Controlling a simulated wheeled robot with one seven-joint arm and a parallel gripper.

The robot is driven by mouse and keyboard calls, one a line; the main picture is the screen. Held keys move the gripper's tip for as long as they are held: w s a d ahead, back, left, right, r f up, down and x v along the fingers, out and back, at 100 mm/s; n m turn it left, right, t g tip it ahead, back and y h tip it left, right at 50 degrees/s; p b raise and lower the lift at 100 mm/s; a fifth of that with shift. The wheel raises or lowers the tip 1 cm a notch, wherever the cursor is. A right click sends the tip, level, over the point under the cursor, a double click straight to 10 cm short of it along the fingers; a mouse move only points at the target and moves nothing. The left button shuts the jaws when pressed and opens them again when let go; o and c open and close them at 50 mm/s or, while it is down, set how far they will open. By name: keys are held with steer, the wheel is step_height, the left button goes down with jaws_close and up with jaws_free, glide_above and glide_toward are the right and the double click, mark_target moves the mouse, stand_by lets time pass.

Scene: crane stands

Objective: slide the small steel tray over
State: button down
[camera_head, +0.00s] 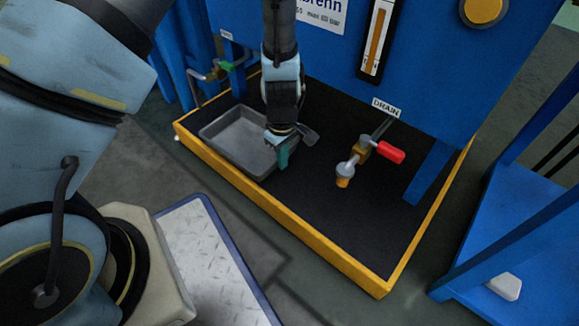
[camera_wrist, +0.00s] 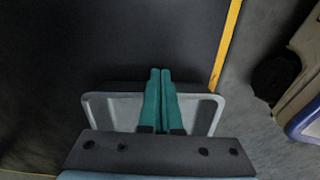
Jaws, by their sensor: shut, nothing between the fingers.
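The small steel tray (camera_head: 218,127) is a shallow grey rectangular pan. It lies on the black floor of the yellow-edged platform, at its left side in the head view. My gripper (camera_head: 282,163) points down at the tray's right end, with its green fingers together. In the wrist view the fingers of my gripper (camera_wrist: 160,72) reach past the rim of the steel tray (camera_wrist: 98,98). Whether they touch the tray is hard to tell. The gripper's body hides the middle of the tray in the wrist view.
A drain valve with a red handle (camera_head: 391,152) and an orange-tipped outlet stands to the right of the tray. A yellow edge (camera_head: 330,255) borders the platform. The black floor (camera_head: 320,205) between tray and front right corner is clear. A blue panel (camera_head: 430,60) rises behind.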

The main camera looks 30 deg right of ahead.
steer(key=shift+w, duration=0.15)
steer(key=shift+w+a+r, duration=0.1)
steer(key=shift+w, duration=0.05)
steer(key=p, duration=0.5)
glide_toward(254, 148)
steer(key=f, duration=0.5)
steer(key=shift+s, duration=0.4)
steer(key=shift+w+a+f, duration=0.1)
steer(key=shift+w+f, duration=0.05)
steer(key=shift+w, duration=0.3)
steer(key=shift+s, duration=0.1)
